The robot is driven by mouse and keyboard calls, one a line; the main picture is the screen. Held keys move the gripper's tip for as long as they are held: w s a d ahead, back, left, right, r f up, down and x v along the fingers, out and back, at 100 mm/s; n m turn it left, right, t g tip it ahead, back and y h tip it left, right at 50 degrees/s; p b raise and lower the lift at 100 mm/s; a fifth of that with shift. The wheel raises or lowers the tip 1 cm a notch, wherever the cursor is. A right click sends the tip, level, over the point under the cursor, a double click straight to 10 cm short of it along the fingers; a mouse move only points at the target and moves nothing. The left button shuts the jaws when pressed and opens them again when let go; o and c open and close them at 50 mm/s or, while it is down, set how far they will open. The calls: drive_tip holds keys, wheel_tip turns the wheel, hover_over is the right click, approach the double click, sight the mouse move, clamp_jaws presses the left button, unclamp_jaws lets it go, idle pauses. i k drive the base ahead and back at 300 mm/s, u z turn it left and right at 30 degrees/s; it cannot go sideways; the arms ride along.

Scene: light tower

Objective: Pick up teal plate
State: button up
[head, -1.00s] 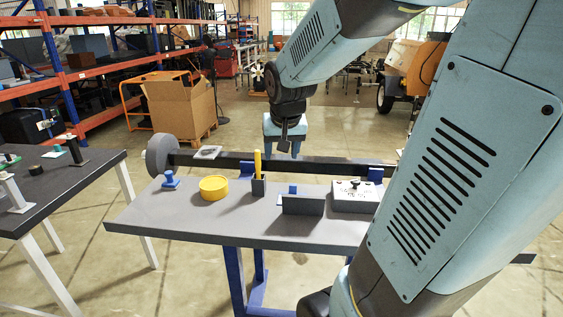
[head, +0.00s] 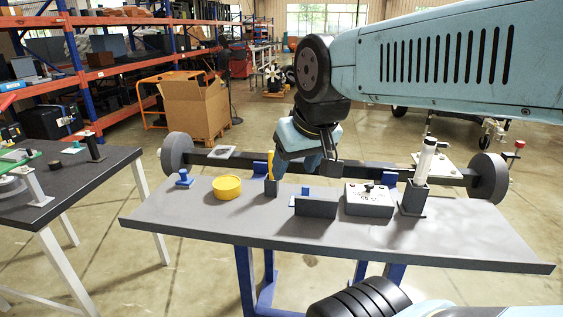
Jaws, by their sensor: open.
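A small flat teal piece (head: 73,150), which looks like the teal plate, lies on the dark top of the left table, beside a black upright post (head: 94,148). My gripper (head: 323,170) points down over the back of the middle table, well to the right of the teal piece and far from it. It is open, and I see nothing held in it. The fingertips are small and partly hidden by the gripper's own body.

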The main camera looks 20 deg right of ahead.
sight(76, 148)
drive_tip(key=k, duration=0.5)
drive_tip(key=u, duration=1.75)
drive_tip(key=i, duration=3.15)
